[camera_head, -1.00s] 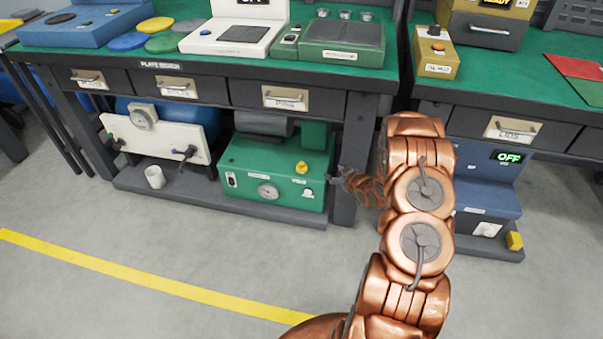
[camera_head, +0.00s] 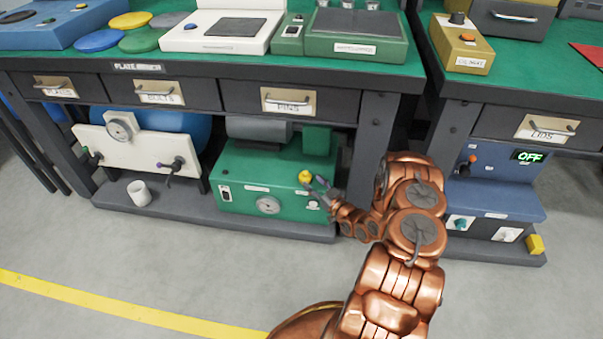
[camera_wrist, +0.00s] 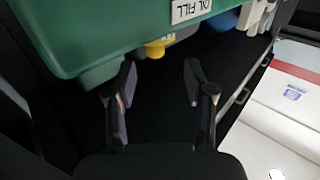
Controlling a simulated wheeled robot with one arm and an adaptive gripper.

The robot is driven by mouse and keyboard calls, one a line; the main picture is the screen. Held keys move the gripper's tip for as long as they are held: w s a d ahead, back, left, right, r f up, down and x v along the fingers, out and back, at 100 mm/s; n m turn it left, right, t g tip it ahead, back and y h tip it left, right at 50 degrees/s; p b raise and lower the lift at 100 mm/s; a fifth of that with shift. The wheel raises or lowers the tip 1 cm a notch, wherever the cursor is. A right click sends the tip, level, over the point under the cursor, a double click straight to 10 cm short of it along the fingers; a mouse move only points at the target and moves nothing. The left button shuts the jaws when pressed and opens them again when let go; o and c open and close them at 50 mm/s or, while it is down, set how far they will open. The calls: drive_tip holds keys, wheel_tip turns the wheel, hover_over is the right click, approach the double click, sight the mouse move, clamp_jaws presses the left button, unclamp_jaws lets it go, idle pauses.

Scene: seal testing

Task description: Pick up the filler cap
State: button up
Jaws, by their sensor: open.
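The yellow filler cap (camera_head: 305,177) sits on the right part of the green machine (camera_head: 240,177), on the low shelf under the bench. My gripper (camera_head: 318,186) is just right of the cap in the head view, with its fingers reaching toward it. In the wrist view my gripper (camera_wrist: 160,76) is open, with nothing between its fingers. A yellow piece, seemingly the cap (camera_wrist: 155,50), shows just beyond the fingertips, partly behind the green body (camera_wrist: 100,35) marked OIL FILL. I cannot tell whether the fingers touch the cap.
The bench top overhangs the machine, and a dark bench leg (camera_head: 371,135) stands close right of it. A white cup (camera_head: 139,193) and a white panel with a gauge (camera_head: 140,152) are to the left. A blue unit (camera_head: 492,190) reading OFF stands right. The floor in front is clear.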

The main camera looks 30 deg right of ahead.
sight(307, 174)
drive_tip(key=shift+w+d+b, duration=0.2)
drive_tip(key=shift+w+b, duration=0.1)
drive_tip(key=shift+w, duration=0.8)
drive_tip(key=shift+w+a+r+b, duration=0.15)
drive_tip(key=shift+w+b, duration=0.35)
drive_tip(key=shift+w, duration=1.6)
drive_tip(key=shift+c, duration=0.4)
drive_tip(key=c, duration=0.9)
